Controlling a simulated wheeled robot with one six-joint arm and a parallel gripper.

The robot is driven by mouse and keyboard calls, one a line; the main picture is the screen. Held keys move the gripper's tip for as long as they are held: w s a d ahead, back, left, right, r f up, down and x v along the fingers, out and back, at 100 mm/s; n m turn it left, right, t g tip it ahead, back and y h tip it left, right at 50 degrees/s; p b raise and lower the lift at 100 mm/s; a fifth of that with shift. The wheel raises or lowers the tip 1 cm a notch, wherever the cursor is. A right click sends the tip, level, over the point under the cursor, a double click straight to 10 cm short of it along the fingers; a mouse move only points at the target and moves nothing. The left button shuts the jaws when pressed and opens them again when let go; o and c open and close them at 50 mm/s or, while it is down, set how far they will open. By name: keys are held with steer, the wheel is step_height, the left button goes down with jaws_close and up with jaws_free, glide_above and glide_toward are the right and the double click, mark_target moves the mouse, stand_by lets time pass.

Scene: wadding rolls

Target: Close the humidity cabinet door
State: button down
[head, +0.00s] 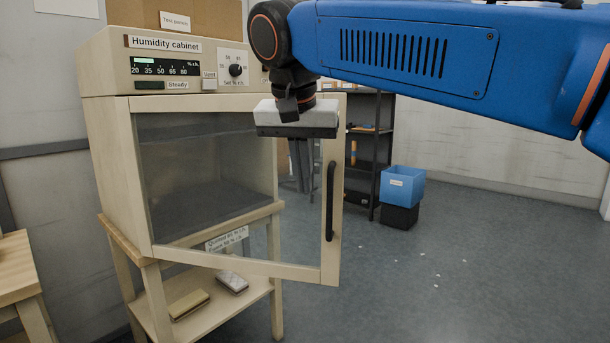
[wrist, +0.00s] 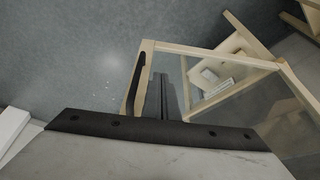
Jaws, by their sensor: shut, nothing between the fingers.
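The humidity cabinet (head: 107,160) is a cream box on a wooden stand, with a display and dial on top. Its glazed door (head: 230,268) stands open, swung out from the left side toward me, and its free edge is at the right. A black vertical handle (head: 330,201) is on that free edge; the handle also shows in the wrist view (wrist: 137,82). My gripper (head: 302,185) is shut and empty, pointing down near the door's free side, left of the handle. In the wrist view its fingers (wrist: 162,80) lie just right of the handle-side frame. I cannot tell whether they touch the door.
The stand's lower shelf (head: 160,318) holds a yellowish block (head: 188,304) and a grey-white block (head: 232,282). A dark shelf rack (head: 372,165) and a blue bin (head: 402,187) stand behind. A wooden table (head: 15,270) is at far left. The right floor is mostly clear.

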mark_target(311, 198)
steer(key=x, duration=0.2)
steer(key=w+x, duration=0.1)
steer(key=x, duration=0.5)
steer(key=shift+w+d+r, duration=0.2)
steer(key=shift+w+r, duration=0.15)
steer(key=shift+w+d, duration=0.15)
steer(key=shift+w, duration=0.8)
